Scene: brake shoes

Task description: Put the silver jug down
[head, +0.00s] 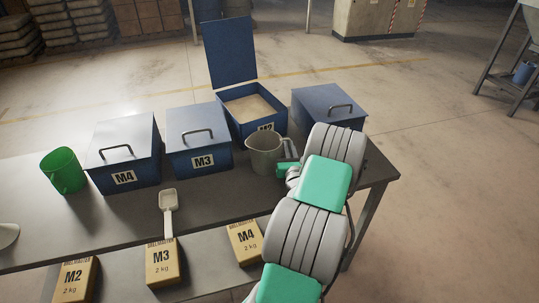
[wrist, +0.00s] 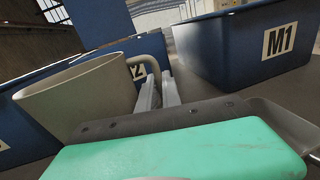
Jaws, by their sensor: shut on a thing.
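The silver jug (head: 265,152) is upright at the right part of the dark table, in front of the open blue bin marked M2. In the wrist view the jug (wrist: 80,95) fills the left side, with its handle toward my fingers. My gripper (wrist: 160,92) is shut on the jug's handle. In the head view my gripper (head: 284,168) is at the jug's right side, partly hidden by my arm. I cannot tell whether the jug's base touches the table.
Lidded blue bins M4 (head: 124,152) and M3 (head: 199,138) stand left of the open M2 bin (head: 232,112). The M1 bin (wrist: 240,45) is close on the right. Bags sit on the lower shelf.

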